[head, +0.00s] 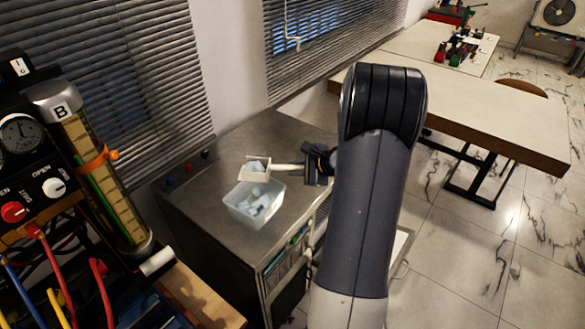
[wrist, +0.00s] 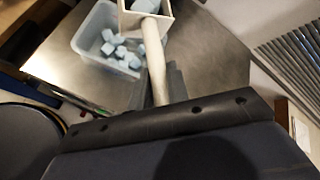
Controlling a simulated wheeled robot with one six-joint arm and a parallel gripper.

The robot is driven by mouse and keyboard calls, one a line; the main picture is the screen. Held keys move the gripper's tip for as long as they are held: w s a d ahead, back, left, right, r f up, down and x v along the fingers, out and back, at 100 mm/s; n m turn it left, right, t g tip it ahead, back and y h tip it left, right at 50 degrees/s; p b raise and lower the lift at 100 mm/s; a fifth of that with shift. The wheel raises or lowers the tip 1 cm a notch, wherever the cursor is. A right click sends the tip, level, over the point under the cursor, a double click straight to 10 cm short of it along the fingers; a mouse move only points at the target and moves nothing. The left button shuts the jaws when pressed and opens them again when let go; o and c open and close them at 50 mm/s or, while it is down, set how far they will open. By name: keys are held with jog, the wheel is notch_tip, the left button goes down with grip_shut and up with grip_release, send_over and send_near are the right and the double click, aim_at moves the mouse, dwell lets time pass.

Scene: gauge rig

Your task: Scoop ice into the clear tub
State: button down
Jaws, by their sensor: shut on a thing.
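The clear tub (head: 240,216) stands on the grey metal cabinet top and holds several pale blue ice cubes. It also shows in the wrist view (wrist: 84,50), with cubes (wrist: 120,52) on its floor. My gripper (head: 308,168) is shut on the handle of a cream scoop (head: 252,172), right of the tub. The scoop's box-shaped head is above the tub's back edge and has ice in it. In the wrist view the scoop handle (wrist: 155,75) runs up from my gripper (wrist: 160,85), and ice shows in the scoop's head at the top edge, partly cut off.
The metal cabinet top (head: 195,208) is bare around the tub. A gauge panel (head: 30,170) with hoses and a tube marked B is at the left. Blinds (head: 165,75) hang behind. A pale table (head: 480,105) stands at the back right.

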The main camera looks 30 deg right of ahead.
jog(key=shift+s+a+f+n+t+h+b, duration=0.25)
jog(key=shift+f+n+t+b, duration=0.3)
jog(key=shift+b, duration=2.2)
jog(key=shift+s+f+n+t+h+b, duration=0.1)
jog(key=shift+f+n+t+h+b, duration=0.5)
jog(key=shift+b, duration=2.15)
jog(key=t+b, duration=0.1)
jog(key=b, duration=0.3)
jog(key=f+n+t+b, duration=0.1)
jog(key=b, duration=0.3)
jog(key=t+b, duration=0.1)
jog(key=b, duration=0.3)
jog(key=shift+s+a+f+n, duration=0.2)
jog(key=shift+s+a+n, duration=0.1)
jog(key=shift+n, duration=0.05)
jog(key=n+t+b, duration=0.1)
jog(key=b, duration=0.7)
jog(key=f+n+t+b, duration=0.1)
jog(key=n+b, duration=0.1)
jog(key=b, duration=0.6)
jog(key=f+n+t+b, duration=0.1)
jog(key=t+b, duration=0.1)
jog(key=b, duration=0.6)
jog(key=shift+s+a, duration=0.2)
jog(key=shift+s, duration=0.1)
